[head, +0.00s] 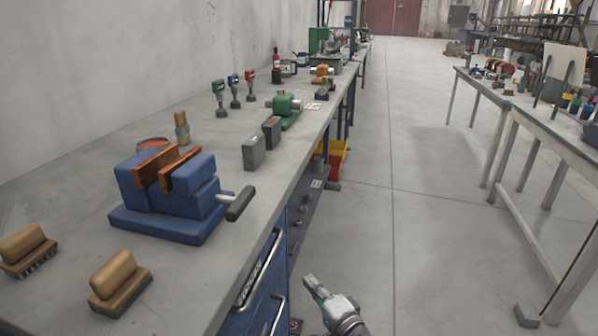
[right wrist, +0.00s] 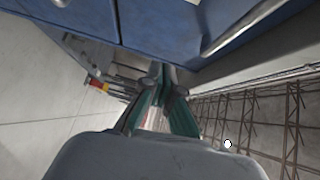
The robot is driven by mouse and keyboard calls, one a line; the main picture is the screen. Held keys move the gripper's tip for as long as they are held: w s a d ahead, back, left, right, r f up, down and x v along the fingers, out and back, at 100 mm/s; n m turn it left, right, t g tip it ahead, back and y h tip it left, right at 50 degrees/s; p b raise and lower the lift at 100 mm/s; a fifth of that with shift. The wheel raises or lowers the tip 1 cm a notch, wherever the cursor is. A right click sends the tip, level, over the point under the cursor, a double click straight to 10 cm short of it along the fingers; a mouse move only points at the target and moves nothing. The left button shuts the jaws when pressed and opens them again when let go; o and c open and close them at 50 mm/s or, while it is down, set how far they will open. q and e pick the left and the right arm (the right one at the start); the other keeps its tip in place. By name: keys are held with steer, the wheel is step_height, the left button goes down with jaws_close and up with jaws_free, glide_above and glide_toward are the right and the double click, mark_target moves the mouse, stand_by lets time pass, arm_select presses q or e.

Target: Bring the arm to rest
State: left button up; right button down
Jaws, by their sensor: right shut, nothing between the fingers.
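My right gripper (head: 311,284) is at the lower middle of the head view, over the floor just right of the workbench's blue drawers. It is shut and empty. In the right wrist view its fingers (right wrist: 163,75) come together below the blue drawer front (right wrist: 165,22), with nothing between them. My left gripper is not in view.
The long grey workbench (head: 190,262) on the left carries a blue vise (head: 165,223), two wooden brushes (head: 118,280), grey blocks and drills. A drawer handle (head: 262,268) juts out beside my right gripper. The aisle floor (head: 420,230) is clear up to the right-hand table (head: 530,112).

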steer(key=s+d+f+n+g+h, duration=0.25)
steer(key=s+f+n+g, duration=0.2)
steer(key=s+f, duration=0.5)
steer(key=s+d+f+n+g+h, duration=0.1)
steer(key=s+d+f+n+g, duration=0.3)
steer(key=s+f, duration=0.6)
steer(key=s+d+f+n+g+h, duration=0.25)
steer(key=s+d+f, duration=0.2)
steer(key=s, duration=0.25)
steer(key=s+d+f+n+g+h, duration=0.25)
steer(key=s+d, duration=0.25)
steer(key=s, duration=0.3)
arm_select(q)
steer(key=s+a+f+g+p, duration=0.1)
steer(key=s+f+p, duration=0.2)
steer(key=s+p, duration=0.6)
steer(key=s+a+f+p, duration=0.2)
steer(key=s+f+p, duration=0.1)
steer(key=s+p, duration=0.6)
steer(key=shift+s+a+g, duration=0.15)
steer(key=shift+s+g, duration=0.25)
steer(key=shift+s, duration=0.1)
arm_select(e)
steer(key=s+d+f, duration=0.1)
steer(key=s+f, duration=0.2)
steer(key=s, duration=0.6)
steer(key=s+d+f, duration=0.2)
steer(key=s+f, duration=0.2)
steer(key=s, duration=0.5)
steer(key=shift+g, duration=0.45)
